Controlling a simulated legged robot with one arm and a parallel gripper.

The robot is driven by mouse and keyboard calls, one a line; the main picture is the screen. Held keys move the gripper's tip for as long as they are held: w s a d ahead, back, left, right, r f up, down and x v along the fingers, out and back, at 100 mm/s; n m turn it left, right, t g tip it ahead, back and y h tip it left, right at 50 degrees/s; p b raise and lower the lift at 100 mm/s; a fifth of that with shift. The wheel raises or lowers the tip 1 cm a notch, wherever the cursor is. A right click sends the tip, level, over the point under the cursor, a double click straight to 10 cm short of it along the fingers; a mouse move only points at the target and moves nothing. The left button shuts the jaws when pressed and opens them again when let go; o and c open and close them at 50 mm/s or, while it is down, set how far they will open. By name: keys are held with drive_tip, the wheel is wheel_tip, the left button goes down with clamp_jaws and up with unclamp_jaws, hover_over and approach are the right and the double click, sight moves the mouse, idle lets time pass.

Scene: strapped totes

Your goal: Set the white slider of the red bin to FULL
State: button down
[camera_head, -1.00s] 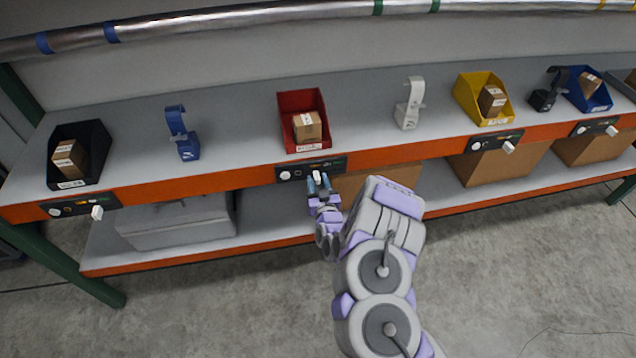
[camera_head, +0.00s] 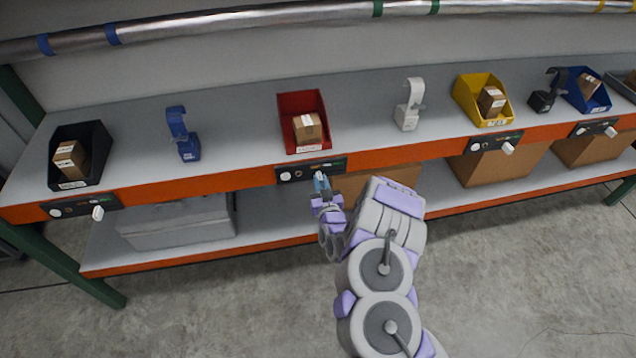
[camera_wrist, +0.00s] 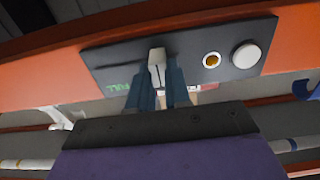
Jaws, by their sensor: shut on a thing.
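The red bin (camera_head: 286,110) stands on the upper shelf and holds a brown box. Its black control panel (camera_head: 334,164) is on the orange shelf edge below it. In the wrist view the white slider (camera_wrist: 157,62) stands out from the panel (camera_wrist: 105,58), and my gripper (camera_wrist: 163,82) is shut on it with its two blue fingers. Green FULL lettering (camera_wrist: 118,87) shows left of the fingers there; a red label (camera_wrist: 207,87) is partly hidden to the right. The slider is between the two labels. In the head view my gripper (camera_head: 322,184) covers most of the slider.
Black (camera_head: 98,150), yellow (camera_head: 464,98) and blue (camera_head: 598,104) bins stand along the shelf, with panels below on the orange edge. Blue (camera_head: 188,150), white (camera_head: 406,118) and black (camera_head: 541,100) stands are between bins. A grey tote (camera_head: 180,225) sits on the lower shelf.

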drive_tip(key=d+p, duration=0.1)
drive_tip(key=d, duration=0.1)
drive_tip(key=w+d+p, duration=0.1)
drive_tip(key=d, duration=0.2)
drive_tip(key=w+d+p, duration=0.1)
drive_tip(key=d, duration=0.1)
drive_tip(key=shift+d, duration=0.15)
drive_tip(key=c, duration=1)
unclamp_jaws()
drive_tip(key=shift+d, duration=0.1)
drive_tip(key=shift+c, duration=0.2)
drive_tip(key=shift+s, duration=0.35)
drive_tip(key=p+v, duration=0.4)
drive_tip(key=v, duration=1.2)
drive_tip(key=shift+s+p, duration=0.25)
drive_tip(key=shift+p, duration=0.05)
